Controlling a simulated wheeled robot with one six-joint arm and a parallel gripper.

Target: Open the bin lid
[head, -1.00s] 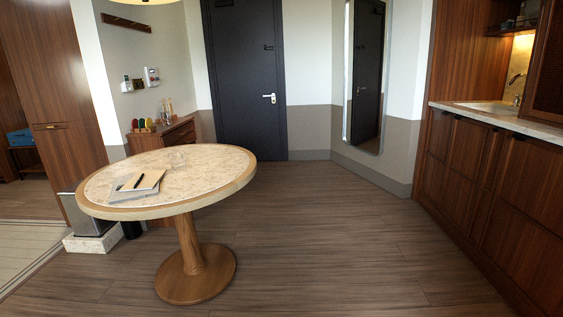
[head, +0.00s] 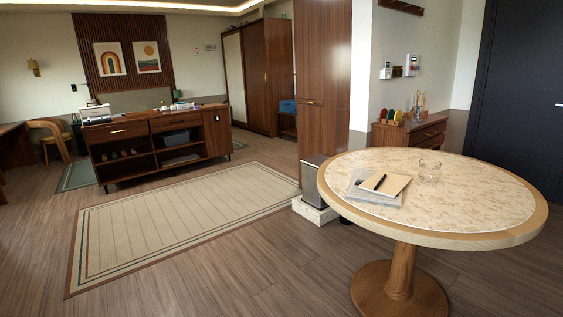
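A small metal bin (head: 313,181) with a dark top stands on a pale stone block (head: 314,211) at the foot of the wooden cabinet, just left of the round table. The table edge is close to its right side. Its lid looks down, but it is too small to be sure. My gripper is not in the head view.
The round table (head: 468,236) holds papers, a notebook with a pen (head: 385,183) and a glass (head: 429,171). A striped rug (head: 170,225) lies left of the bin. A low shelf unit (head: 155,145) stands behind. The wooden floor in front is clear.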

